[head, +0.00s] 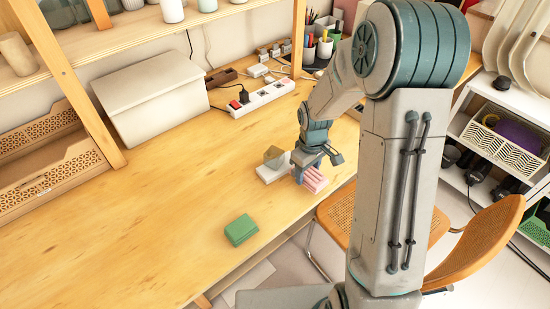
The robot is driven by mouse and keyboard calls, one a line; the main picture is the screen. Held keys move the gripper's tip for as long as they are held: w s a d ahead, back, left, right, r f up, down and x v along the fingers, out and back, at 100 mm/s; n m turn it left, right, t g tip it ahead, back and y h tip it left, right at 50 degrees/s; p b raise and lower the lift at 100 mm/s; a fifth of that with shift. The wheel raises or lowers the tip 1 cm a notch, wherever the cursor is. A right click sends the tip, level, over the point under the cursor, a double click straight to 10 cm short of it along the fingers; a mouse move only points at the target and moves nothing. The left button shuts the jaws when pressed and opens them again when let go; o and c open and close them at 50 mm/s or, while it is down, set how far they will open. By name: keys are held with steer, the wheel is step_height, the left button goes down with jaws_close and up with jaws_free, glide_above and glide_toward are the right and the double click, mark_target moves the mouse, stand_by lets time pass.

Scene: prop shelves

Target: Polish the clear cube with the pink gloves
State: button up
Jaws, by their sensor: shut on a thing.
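The pink gloves (317,182) are a small striped pink bundle near the table's right front edge. My gripper (309,170) points down over them and is shut on them. The fingers hide part of the bundle, and I cannot tell whether it touches the table. The clear cube (273,154) looks brownish and see-through. It sits tilted on a low white block (270,173), just left of my gripper. The gloves and the cube are apart.
A green folded item (241,230) lies near the front edge. A power strip (262,98), a pale box (150,98) and wooden trays (55,150) stand at the back. A chair (470,250) is at the right. The table's left middle is clear.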

mark_target(308, 172)
steer(key=shift+r+p, duration=2.55)
steer(key=shift+r, duration=1.05)
steer(key=shift+f, duration=0.1)
